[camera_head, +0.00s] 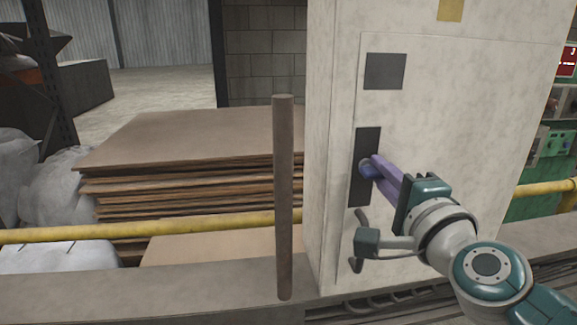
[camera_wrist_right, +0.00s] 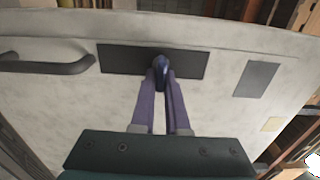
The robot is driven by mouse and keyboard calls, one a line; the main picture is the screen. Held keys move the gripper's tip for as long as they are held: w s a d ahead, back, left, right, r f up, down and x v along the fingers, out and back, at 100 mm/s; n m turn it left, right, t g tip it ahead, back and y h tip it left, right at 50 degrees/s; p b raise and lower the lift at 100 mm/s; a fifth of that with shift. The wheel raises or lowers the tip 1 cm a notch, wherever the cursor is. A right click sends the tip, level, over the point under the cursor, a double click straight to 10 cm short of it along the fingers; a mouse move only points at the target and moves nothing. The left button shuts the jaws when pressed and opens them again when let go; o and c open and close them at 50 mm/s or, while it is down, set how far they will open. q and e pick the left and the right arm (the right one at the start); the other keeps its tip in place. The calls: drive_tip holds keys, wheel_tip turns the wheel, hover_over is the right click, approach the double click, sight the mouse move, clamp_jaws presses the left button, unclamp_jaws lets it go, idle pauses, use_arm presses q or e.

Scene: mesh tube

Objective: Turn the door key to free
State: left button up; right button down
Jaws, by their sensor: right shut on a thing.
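The door key (camera_head: 366,164) sits at a dark lock plate (camera_head: 362,190) on the pale cabinet door (camera_head: 450,120). It also shows in the right wrist view as a small dark blue knob (camera_wrist_right: 161,64) on the plate. My right gripper (camera_head: 373,165) reaches in from the right, and its purple fingers are shut on the key. In the right wrist view the fingertips meet on both sides of the key, which hides part of it. The turn angle of the key is hard to tell. My left gripper is not in view.
A dark curved door handle (camera_head: 361,218) is just below the lock plate; it shows at left in the wrist view (camera_wrist_right: 50,65). A brown upright post (camera_head: 283,200) stands left of the cabinet. A yellow rail (camera_head: 150,228) crosses before stacked boards (camera_head: 190,190).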

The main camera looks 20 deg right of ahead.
drive_tip(key=c, duration=0.9)
unclamp_jaws()
drive_tip(key=shift+s, duration=0.15)
drive_tip(key=v, duration=0.9)
drive_tip(key=shift+s+a, duration=0.15)
drive_tip(key=shift+s, duration=0.15)
